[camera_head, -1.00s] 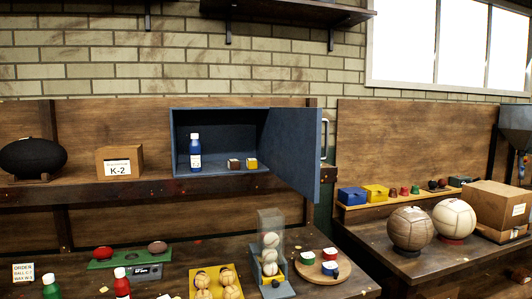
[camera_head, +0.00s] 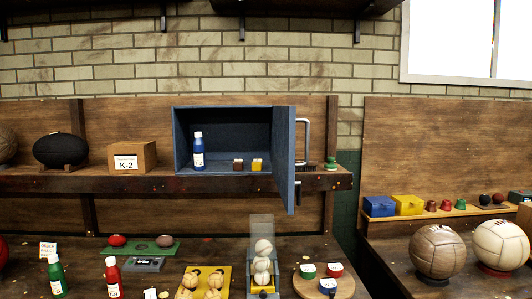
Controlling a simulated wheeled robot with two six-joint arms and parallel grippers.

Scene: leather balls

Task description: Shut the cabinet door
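The blue cabinet (camera_head: 224,111) stands on the wooden wall shelf. Its door (camera_head: 284,158) is hinged on the right and stands open, swung out towards me and seen nearly edge-on. A metal handle (camera_head: 304,140) sits on the door's outer face, on the right. Inside the cabinet are a blue bottle (camera_head: 198,152), a small brown box (camera_head: 238,164) and a small yellow box (camera_head: 257,164). Neither of my grippers shows in the head view.
A K-2 box (camera_head: 132,157) and a black oval ball (camera_head: 60,149) are left of the cabinet on the shelf (camera_head: 120,184). Below, a bench holds bottles, a ball dispenser (camera_head: 262,262) and a round board (camera_head: 323,285). Two large balls (camera_head: 437,251) stand at right.

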